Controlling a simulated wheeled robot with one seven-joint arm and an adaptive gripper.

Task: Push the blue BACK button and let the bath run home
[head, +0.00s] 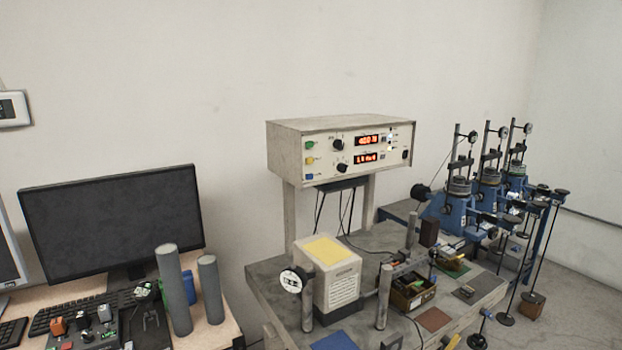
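A blue button (310,177) is the lowest of three coloured buttons on the left of a beige control box's front panel (325,165). A yellow button (309,161) and a green button (310,146) sit above it. Nothing touches the blue button. Its label is too small to read. On the bench below, an open box-like container (411,297), which may be the bath, stands to the right of a cream housing with a yellow top (328,270). My gripper is not in view.
The control box stands on posts above the grey bench (265,272). Two upright grey cylinders (174,290) (210,288) stand by a monitor (115,220) on the left desk. Blue machines with weight hangers (460,215) crowd the right. The space before the panel looks clear.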

